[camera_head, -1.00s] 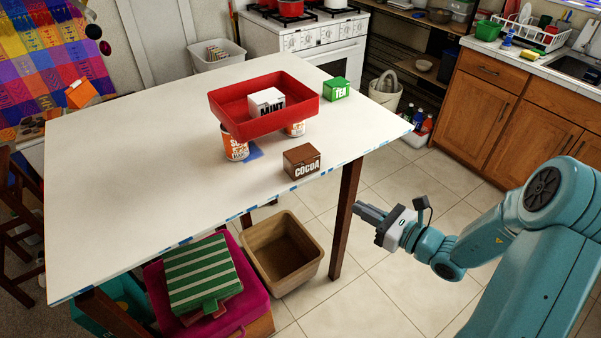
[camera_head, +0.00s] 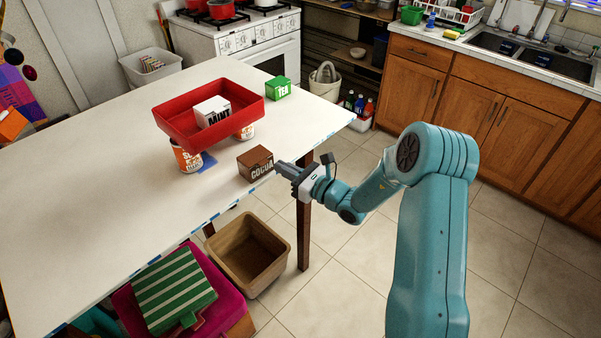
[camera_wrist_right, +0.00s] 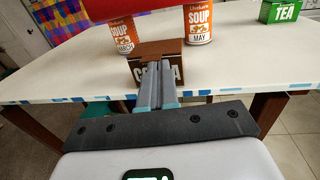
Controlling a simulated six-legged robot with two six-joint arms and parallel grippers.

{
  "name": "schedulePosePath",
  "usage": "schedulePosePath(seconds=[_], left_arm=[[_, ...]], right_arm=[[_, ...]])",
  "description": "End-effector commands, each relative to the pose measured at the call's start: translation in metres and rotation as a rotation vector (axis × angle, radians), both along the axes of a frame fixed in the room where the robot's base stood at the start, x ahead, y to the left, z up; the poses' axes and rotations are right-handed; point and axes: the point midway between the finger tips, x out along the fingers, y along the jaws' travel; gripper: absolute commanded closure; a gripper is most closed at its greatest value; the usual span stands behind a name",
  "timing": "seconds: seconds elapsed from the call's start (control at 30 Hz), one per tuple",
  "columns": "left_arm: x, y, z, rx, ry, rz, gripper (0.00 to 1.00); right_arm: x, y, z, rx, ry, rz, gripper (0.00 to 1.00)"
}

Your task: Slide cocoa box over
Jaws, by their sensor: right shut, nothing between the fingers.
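The brown cocoa box (camera_head: 255,163) sits on the white table (camera_head: 100,150) close to its front right edge. My right gripper (camera_head: 278,165) is shut and empty, with its fingertips at the right side of the cocoa box. In the right wrist view the shut fingers (camera_wrist_right: 157,72) point at the cocoa box (camera_wrist_right: 170,48) and cover the middle of its lettering. I cannot tell whether they touch it. My left gripper is not in view.
A red tray (camera_head: 165,125) holding a white mint box (camera_head: 213,111) rests on soup cans (camera_head: 186,157) behind the cocoa box. A green tea box (camera_head: 278,88) stands at the far right of the table. An open brown bin (camera_head: 225,262) is on the floor below the edge.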

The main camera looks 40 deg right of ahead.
Motion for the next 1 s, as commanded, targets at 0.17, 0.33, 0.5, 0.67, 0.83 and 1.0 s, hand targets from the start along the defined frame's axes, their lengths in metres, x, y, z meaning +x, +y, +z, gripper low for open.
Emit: schedulePosePath(seconds=[0.17,0.33,0.5,0.67,0.83,1.0], left_arm=[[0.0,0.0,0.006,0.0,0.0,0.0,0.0],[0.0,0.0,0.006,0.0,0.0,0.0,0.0],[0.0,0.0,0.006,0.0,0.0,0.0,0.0],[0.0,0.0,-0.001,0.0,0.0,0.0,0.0],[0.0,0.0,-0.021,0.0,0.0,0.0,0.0],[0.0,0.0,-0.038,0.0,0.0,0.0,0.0]], right_arm=[[0.016,0.006,0.001,0.0,-0.001,0.003,1.0],[0.018,0.007,0.0,0.0,0.0,0.001,1.0],[0.018,0.007,0.0,0.0,0.0,0.001,1.0],[0.027,0.009,-0.003,-0.001,0.0,0.003,1.0],[0.058,0.015,-0.006,-0.003,-0.004,0.005,1.0],[0.087,0.021,-0.005,-0.002,-0.002,0.003,1.0]])
